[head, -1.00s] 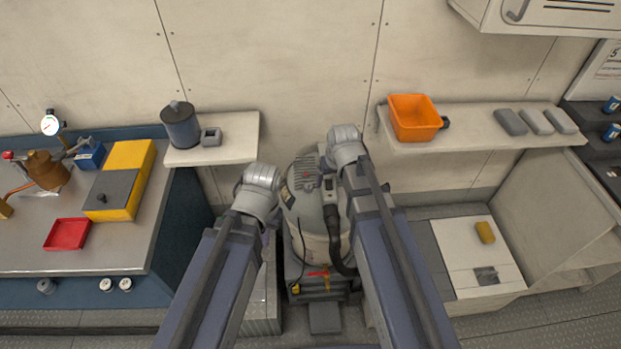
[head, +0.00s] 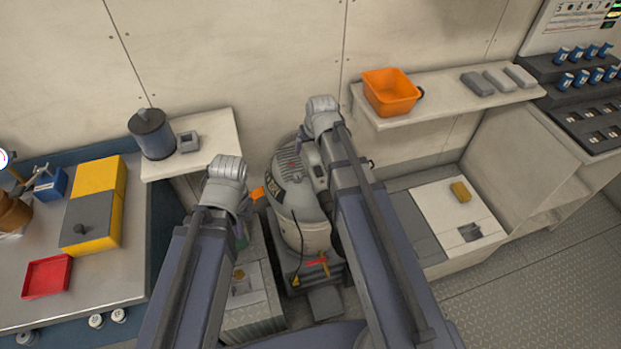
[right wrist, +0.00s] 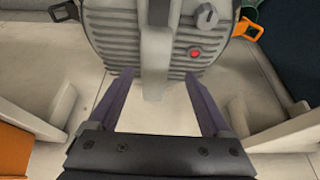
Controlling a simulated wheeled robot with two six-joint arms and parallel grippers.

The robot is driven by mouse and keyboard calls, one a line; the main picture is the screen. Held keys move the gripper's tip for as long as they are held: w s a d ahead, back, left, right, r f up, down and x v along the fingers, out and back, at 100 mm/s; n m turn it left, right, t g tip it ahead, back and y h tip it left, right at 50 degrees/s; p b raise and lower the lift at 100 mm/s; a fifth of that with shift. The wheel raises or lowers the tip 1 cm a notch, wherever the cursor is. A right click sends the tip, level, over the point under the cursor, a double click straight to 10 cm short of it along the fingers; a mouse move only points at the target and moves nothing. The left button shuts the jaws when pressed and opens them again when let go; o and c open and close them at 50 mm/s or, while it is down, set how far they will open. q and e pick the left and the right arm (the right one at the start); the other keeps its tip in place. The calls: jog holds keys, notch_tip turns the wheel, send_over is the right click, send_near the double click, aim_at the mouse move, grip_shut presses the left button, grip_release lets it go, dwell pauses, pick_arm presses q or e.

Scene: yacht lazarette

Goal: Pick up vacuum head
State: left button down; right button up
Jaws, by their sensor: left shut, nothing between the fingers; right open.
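The vacuum (head: 298,215) stands upright against the wall in the middle of the head view, partly hidden by my right arm. Its grey ribbed head (head: 292,165) is on top of the pale body. In the right wrist view the vacuum head (right wrist: 105,48) shows a knob, a red button and a pale handle (right wrist: 155,45). My right gripper (right wrist: 159,76) is open, its fingers on either side of the handle's lower end; contact is not clear. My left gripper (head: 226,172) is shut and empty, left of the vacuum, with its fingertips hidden.
A shelf (head: 450,105) with an orange bin (head: 390,92) is on the right. A small shelf (head: 215,135) with a dark canister (head: 152,133) is on the left. Open floor (head: 545,270) lies at lower right.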

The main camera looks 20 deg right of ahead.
aim_at(312, 150)
jog(key=shift+d+b+x, duration=0.2)
jog(key=shift+b+x, duration=1)
jog(key=shift+x, duration=0.25)
jog(key=shift+d+b+x, duration=0.2)
jog(key=shift+b+x, duration=1)
jog(key=shift+x, duration=0.2)
jog(key=shift+c, duration=0.4)
grip_shut()
